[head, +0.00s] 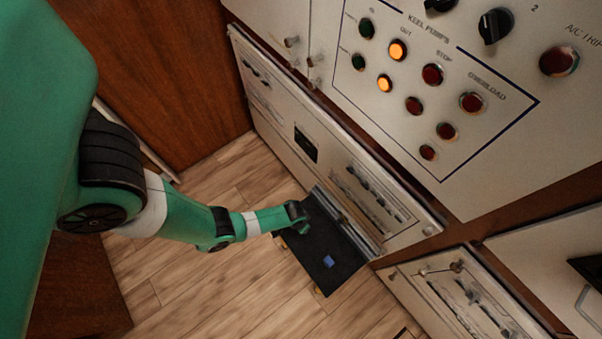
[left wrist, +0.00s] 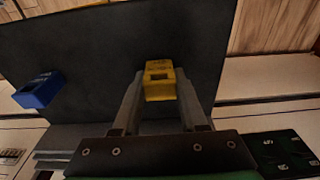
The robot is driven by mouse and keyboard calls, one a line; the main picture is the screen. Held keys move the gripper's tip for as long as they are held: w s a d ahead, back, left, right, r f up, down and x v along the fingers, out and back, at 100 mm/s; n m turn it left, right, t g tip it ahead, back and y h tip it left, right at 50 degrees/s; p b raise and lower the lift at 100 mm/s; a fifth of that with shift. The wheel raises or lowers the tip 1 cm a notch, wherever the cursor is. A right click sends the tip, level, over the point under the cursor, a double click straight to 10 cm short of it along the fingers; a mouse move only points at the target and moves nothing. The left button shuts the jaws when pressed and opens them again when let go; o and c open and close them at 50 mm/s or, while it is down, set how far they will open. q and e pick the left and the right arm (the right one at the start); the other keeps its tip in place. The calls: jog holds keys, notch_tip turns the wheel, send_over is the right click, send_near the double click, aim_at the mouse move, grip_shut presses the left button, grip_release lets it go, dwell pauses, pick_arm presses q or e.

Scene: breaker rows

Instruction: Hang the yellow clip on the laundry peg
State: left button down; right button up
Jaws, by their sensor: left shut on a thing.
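The yellow clip (left wrist: 160,88) is a small block with a rectangular opening. In the left wrist view it sits between the two fingers of my left gripper (left wrist: 159,76), which is shut on it, in front of a black board. In the head view the wrist of my left arm is over the black board's upper left part; the fingertips and yellow clip cannot be made out there. I cannot tell whether the clip touches the board. No peg label is readable, so I cannot pick out the laundry peg. My right gripper is not in view.
A blue clip (head: 328,261) lies on the black board (head: 318,232); it also shows in the left wrist view (left wrist: 38,90). A pale breaker panel (head: 275,100) stands behind the board. Another panel (head: 440,285) is at lower right. Wooden floor (head: 180,270) is clear at left.

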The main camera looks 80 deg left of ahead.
pick_arm(q)
jog(key=shift+r+p, duration=0.6)
jog(key=shift+r, duration=0.05)
notch_tip(320, 180, up, 3)
jog(key=p, duration=0.2)
jog(key=shift+f+p, duration=0.1)
jog(key=shift+p, duration=0.25)
jog(key=d+r+p, duration=0.9)
jog(key=d, duration=0.5)
jog(key=shift+s+p, duration=0.15)
jog(key=shift+p, duration=0.15)
